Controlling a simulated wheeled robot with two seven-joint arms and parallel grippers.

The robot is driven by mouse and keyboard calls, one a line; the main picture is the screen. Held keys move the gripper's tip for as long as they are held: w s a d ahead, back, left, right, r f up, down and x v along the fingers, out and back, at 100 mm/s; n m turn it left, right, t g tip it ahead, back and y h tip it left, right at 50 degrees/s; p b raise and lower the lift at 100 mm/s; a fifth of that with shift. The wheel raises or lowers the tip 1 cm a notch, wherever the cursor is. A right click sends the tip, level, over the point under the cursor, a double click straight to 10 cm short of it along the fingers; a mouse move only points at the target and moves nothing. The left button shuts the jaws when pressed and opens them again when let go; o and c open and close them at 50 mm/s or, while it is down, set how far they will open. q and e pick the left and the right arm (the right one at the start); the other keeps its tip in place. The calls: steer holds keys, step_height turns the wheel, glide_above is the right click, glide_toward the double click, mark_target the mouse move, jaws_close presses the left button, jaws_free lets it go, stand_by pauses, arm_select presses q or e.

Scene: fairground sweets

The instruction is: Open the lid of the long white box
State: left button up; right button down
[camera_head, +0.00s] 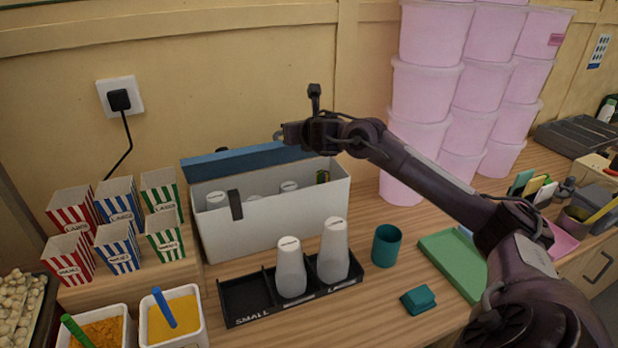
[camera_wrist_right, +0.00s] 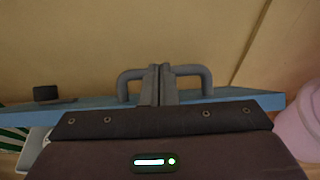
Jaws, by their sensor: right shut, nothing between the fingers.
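The long white box (camera_head: 275,222) stands against the wall behind the bottle rack in the head view. Its blue lid (camera_head: 232,162) is raised along the back edge, and the box is open at the top with white-capped bottles showing inside. A dark latch piece (camera_head: 236,205) is on the box's front. My right gripper (camera_head: 281,136) is shut and empty, above the right part of the lid. In the right wrist view my shut fingers (camera_wrist_right: 161,84) are in front of the blue lid (camera_wrist_right: 235,101); whether they touch it I cannot tell. My left gripper is not in view.
A black rack (camera_head: 245,300) holding two white bottles stands in front of the box. A teal cup (camera_head: 386,245) and a green board (camera_head: 450,262) are to the right. Striped cartons (camera_head: 117,248) stand left, and pink tubs (camera_head: 420,92) are stacked behind my right arm.

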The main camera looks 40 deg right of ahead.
steer(key=w, duration=0.1)
steer(key=w+d+r+p, duration=0.1)
steer(key=w, duration=0.1)
steer(key=w+p, duration=0.1)
steer(key=w, duration=0.1)
steer(key=shift+d+r, duration=0.2)
steer(key=shift+d, duration=0.05)
steer(key=shift+f, duration=0.1)
stand_by(0.3)
steer(key=shift+d, duration=0.1)
stand_by(0.7)
